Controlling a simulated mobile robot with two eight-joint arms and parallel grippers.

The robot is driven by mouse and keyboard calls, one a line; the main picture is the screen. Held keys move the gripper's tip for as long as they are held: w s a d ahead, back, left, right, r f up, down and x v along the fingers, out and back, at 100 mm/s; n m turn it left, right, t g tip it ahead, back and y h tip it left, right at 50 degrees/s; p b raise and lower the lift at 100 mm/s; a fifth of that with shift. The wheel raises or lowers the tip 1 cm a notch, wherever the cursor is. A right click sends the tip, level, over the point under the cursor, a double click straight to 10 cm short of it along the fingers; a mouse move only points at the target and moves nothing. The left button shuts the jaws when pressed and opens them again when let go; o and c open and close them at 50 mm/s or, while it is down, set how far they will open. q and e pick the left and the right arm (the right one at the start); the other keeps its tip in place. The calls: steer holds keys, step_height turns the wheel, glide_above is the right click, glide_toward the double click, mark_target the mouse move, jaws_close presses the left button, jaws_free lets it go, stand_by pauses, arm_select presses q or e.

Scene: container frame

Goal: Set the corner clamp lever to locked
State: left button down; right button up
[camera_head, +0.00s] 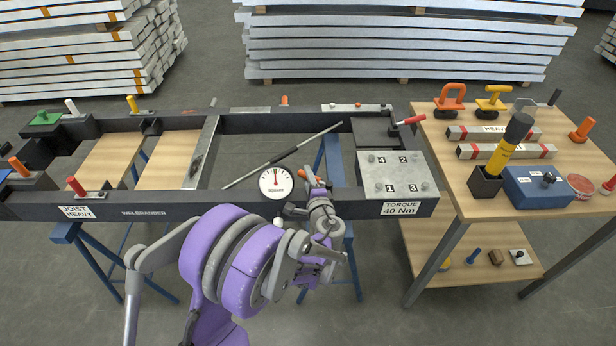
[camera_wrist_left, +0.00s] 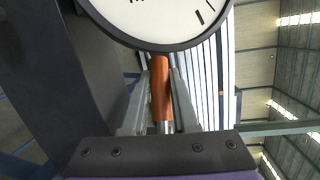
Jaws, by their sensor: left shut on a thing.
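My left gripper (camera_head: 318,188) is at the near rail of the dark frame, just right of the round white dial gauge (camera_head: 274,182). It is shut on an orange handle (camera_wrist_left: 161,92), which stands between the two fingers below the dial in the left wrist view. Only a little of this orange handle (camera_head: 316,176) shows in the head view; its base is hidden. A red-handled lever (camera_head: 408,121) sticks out at the frame's far right corner. I cannot tell from the pictures which lever is the corner clamp's. My right gripper is not in view.
A metal plate (camera_head: 392,174) numbered 1 to 4 is at the frame's right end. A thin rod (camera_head: 285,157) slants across the opening. The wooden bench (camera_head: 430,140) at right carries a blue box (camera_head: 537,189), a yellow-black tool (camera_head: 505,143) and orange handles.

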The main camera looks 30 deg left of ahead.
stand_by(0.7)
arm_select(q)
steer(key=shift+w+m+t+h, duration=0.55)
steer(key=shift+m+t+h, duration=0.25)
steer(key=shift+m+h, duration=0.15)
steer(key=shift+w+d+m+t+h, duration=0.1)
steer(key=shift+w+m+t+h, duration=0.2)
steer(key=shift+h, duration=0.2)
steer(key=shift+w+d+m+t+h, duration=0.1)
steer(key=shift+m+t+h, duration=0.1)
steer(key=shift+m+h, duration=0.2)
steer(key=c, duration=1)
jaws_free()
steer(key=shift+s, duration=0.1)
steer(key=v, duration=1)
steer(key=shift+s+d, duration=0.2)
steer(key=shift+s, duration=0.1)
